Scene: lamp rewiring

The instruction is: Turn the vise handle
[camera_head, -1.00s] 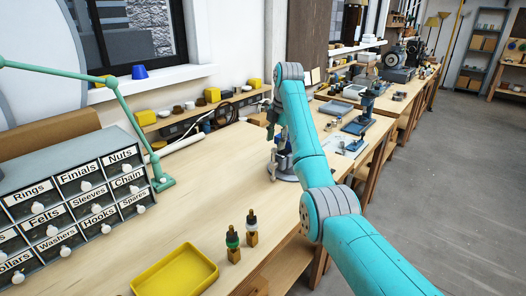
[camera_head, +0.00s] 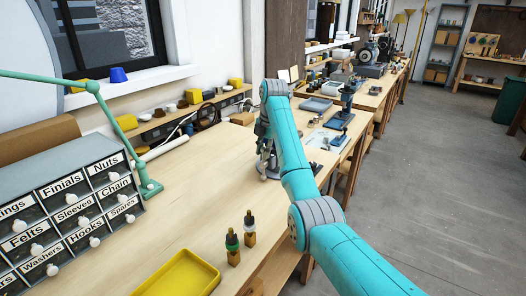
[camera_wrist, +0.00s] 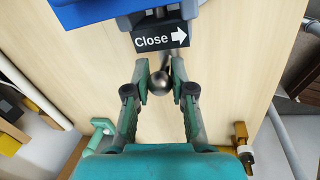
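The vise (camera_head: 268,166) stands on the wooden bench, partly hidden behind my arm in the head view. In the wrist view its dark block carries a white "Close" label (camera_wrist: 160,40) with an arrow pointing right. The vise handle (camera_wrist: 158,84) ends in a dark round metal knob just below the label. The handle's bar is mostly hidden.
A labelled drawer cabinet (camera_head: 75,215) and green lamp arm (camera_head: 95,88) stand at left. A yellow tray (camera_head: 180,277) and two small bottle-like pieces (camera_head: 233,245) are at the front. The bench between is clear. A blue stand (camera_head: 341,122) is beyond; open floor lies right.

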